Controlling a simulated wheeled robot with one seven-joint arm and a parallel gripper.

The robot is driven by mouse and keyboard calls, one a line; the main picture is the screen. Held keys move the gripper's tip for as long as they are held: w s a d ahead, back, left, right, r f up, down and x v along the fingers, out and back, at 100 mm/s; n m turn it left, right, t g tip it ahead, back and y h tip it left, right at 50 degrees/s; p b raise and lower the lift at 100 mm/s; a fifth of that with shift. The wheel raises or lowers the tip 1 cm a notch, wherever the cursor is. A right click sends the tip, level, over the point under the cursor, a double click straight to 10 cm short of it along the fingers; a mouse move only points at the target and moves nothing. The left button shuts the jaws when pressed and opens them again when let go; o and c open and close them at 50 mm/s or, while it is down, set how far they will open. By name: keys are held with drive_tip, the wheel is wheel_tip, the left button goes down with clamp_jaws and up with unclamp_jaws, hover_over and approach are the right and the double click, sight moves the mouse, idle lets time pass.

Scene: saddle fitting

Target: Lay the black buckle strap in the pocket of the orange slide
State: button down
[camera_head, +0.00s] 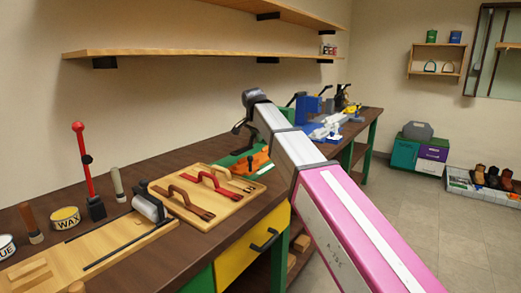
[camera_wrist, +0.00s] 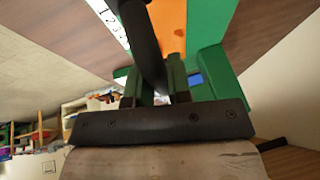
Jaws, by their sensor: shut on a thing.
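My gripper (camera_wrist: 161,92) is shut on the black buckle strap (camera_wrist: 141,36), which runs out between the fingers in the wrist view. The orange slide (camera_wrist: 170,22) lies beyond the strap, beside the green base (camera_wrist: 208,25). In the head view my gripper (camera_head: 240,128) points down above the orange slide (camera_head: 258,163) on the bench. The strap overlaps part of the slide in the wrist view; I cannot tell whether they touch. The slide's pocket is not clearly visible, and the strap is hard to make out in the head view.
A wooden board (camera_head: 232,207) with brown and red straps lies left of the slide. A red-handled lever (camera_head: 82,160), a wax tin (camera_head: 65,218) and tools stand further left. Blue machines (camera_head: 310,107) stand behind my arm. A shelf (camera_head: 200,53) overhangs the bench.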

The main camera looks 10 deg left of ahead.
drive_tip(key=w+f, duration=0.1)
drive_tip(key=w, duration=0.1)
drive_tip(key=w+f, duration=0.1)
drive_tip(key=w, duration=0.1)
drive_tip(key=w+f, duration=0.1)
drive_tip(key=w, duration=0.1)
drive_tip(key=shift+a+f, duration=0.15)
drive_tip(key=shift+f, duration=0.1)
drive_tip(key=shift+s+f, duration=0.1)
drive_tip(key=shift+f, duration=1.9)
drive_tip(key=shift+f, duration=0.1)
drive_tip(key=c, duration=1.1)
unclamp_jaws()
drive_tip(key=shift+o, duration=0.2)
drive_tip(key=v, duration=1.2)
